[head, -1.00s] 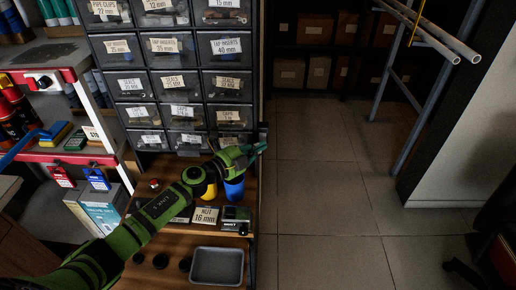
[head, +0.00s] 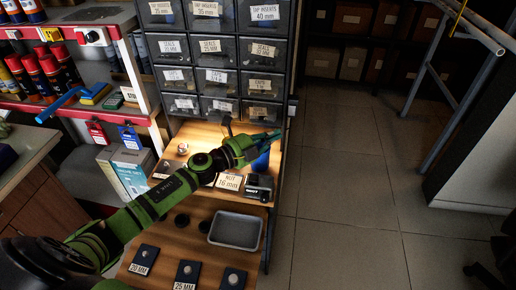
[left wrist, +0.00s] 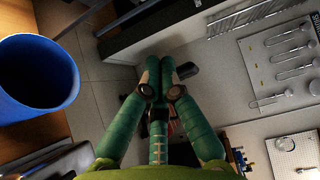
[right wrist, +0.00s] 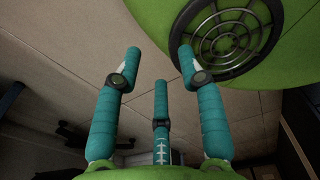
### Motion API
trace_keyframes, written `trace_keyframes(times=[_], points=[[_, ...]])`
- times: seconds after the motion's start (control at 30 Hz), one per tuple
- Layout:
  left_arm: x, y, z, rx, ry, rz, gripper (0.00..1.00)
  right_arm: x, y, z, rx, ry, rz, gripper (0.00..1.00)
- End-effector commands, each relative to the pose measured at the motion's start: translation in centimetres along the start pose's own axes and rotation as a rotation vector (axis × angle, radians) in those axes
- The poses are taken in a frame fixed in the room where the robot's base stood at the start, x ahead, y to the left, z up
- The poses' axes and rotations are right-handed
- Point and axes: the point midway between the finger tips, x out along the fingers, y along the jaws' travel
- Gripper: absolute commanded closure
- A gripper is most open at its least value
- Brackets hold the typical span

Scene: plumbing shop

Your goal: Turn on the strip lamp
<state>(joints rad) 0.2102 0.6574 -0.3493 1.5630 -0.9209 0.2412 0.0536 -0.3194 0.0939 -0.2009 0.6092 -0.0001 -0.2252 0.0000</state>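I cannot pick out the strip lamp for certain in any view. My left gripper (head: 276,134) is over the wooden bench, in front of the lower right end of the drawer cabinet (head: 222,77). In the left wrist view its fingertips (left wrist: 167,68) meet, with nothing visible between them. A small dark object (left wrist: 187,71) shows just behind the fingertips; I cannot tell what it is. A blue cup (left wrist: 38,70) is beside the left gripper and is partly hidden in the head view (head: 261,160). My right gripper (right wrist: 160,65) is open and empty, with my green base behind it.
The wooden bench (head: 185,235) holds a grey tray (head: 236,230), a black boxy device (head: 260,187) and several labelled cards. A red-edged shelf (head: 90,108) stands left. Tiled floor (head: 345,210) is open to the right, with a pipe rack (head: 450,85) beyond.

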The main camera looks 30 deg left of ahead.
Motion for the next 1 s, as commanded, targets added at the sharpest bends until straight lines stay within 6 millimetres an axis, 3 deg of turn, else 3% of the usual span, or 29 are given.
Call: trace_keyframes(times=[0.07, 0.17, 0.3, 0.43, 0.67, 1.0], points=[[-1.8, 0.6, 0.0, -0.001, -0.001, 0.004, 1.00, 0.4, 0.1, 0.6, -0.001, -0.008, 0.001, 0.60], [-3.3, 0.7, 0.0, 0.000, -0.001, 0.003, 1.00, 0.7, -0.1, -0.3, 0.001, 0.005, -0.001, 0.60], [-4.6, 0.7, 0.0, -0.001, 0.000, 0.002, 1.00, 0.8, -0.6, -3.7, 0.005, 0.067, -0.007, 0.60], [-5.1, 0.7, 0.0, -0.001, -0.001, 0.001, 1.00, 0.8, -0.9, -5.2, 0.008, 0.094, -0.010, 0.60], [-5.1, 0.6, 0.0, 0.000, 0.000, 0.000, 1.00, 0.8, -0.9, -5.0, 0.008, 0.087, -0.010, 0.60], [-5.1, 0.6, 0.0, -0.001, 0.000, 0.001, 1.00, 0.8, -0.5, -2.5, 0.005, 0.048, -0.006, 0.60]])
